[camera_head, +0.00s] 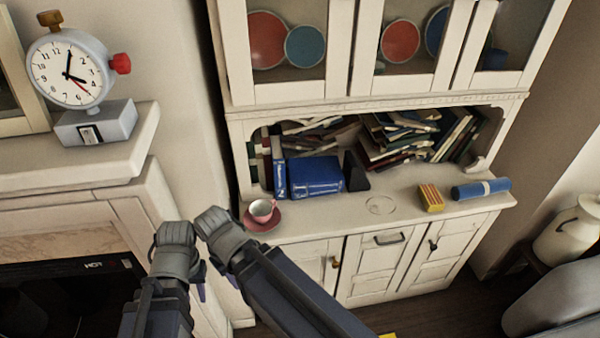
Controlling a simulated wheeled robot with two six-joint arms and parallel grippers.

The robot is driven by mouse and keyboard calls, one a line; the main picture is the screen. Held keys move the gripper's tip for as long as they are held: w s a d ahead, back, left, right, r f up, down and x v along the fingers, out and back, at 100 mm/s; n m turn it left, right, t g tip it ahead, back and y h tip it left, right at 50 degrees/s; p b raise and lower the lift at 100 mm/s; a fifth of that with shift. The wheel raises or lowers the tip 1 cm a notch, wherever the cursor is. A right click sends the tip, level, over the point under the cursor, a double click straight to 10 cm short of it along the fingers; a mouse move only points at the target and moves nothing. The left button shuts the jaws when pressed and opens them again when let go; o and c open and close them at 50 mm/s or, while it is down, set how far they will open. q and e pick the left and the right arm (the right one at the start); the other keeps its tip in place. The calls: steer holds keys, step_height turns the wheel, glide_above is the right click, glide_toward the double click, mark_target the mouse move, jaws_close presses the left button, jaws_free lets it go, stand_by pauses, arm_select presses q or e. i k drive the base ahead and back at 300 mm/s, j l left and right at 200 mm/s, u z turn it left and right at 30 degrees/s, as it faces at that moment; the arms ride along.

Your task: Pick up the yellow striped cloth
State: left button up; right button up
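A small yellow striped block-shaped thing (431,197), which looks like the folded striped cloth, lies on the counter of the white cabinet, right of its middle. My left gripper (202,291) shows only as a small purple part beside my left arm, low and left of the cabinet. My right gripper (233,282) is mostly hidden behind my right arm, with a small purple tip showing. Both are well apart from the striped thing. I cannot see whether either is open or shut.
The cabinet counter (340,210) also holds a pink cup (262,210) on a red saucer (261,224), blue books (314,176) and a blue roll (481,189) right beside the striped thing. A clock (70,72) stands on the left mantel. A yellow scrap (388,335) shows at the bottom edge.

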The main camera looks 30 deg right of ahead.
mark_target(429, 194)
steer(key=z, duration=1.95)
